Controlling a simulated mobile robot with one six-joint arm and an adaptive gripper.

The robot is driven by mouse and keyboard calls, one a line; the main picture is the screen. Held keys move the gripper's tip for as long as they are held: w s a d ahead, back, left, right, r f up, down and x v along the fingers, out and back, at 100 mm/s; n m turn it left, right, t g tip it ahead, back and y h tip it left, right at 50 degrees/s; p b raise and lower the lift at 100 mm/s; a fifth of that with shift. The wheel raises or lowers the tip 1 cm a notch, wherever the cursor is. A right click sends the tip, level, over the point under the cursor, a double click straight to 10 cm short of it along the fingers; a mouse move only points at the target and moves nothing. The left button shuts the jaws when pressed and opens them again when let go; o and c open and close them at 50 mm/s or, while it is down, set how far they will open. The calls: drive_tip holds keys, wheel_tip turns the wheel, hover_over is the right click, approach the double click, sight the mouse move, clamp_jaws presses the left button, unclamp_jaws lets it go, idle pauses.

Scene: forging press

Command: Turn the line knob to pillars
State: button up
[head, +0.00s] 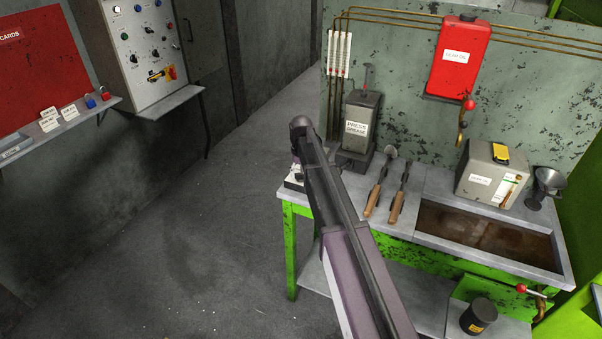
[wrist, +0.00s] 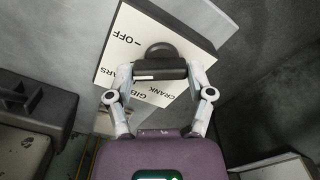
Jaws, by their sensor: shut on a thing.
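The line knob (wrist: 160,60) is black and stands on a white selector plate (wrist: 185,33) in the wrist view. The plate bears the words OFF, CRANK and GIB, and a word ending in ARS at the left, partly cut off by a finger. My gripper (wrist: 160,72) is shut on the knob, one finger on each side. I cannot tell which label the knob points at. In the head view a small part of the white selector box (head: 292,182) shows at the bench's left corner; my arm hides the knob and the gripper there.
The green bench (head: 290,250) carries a press grease can (head: 358,128), two wooden-handled tools (head: 376,190), a clean oil can (head: 480,175), a funnel (head: 545,185) and a sunken tray (head: 440,218). A red oil tank (head: 458,55) hangs behind. The floor at left is clear.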

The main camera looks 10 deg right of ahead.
drive_tip(key=shift+n, duration=1.1)
drive_tip(key=o, duration=1.1)
drive_tip(key=shift+m, duration=0.3)
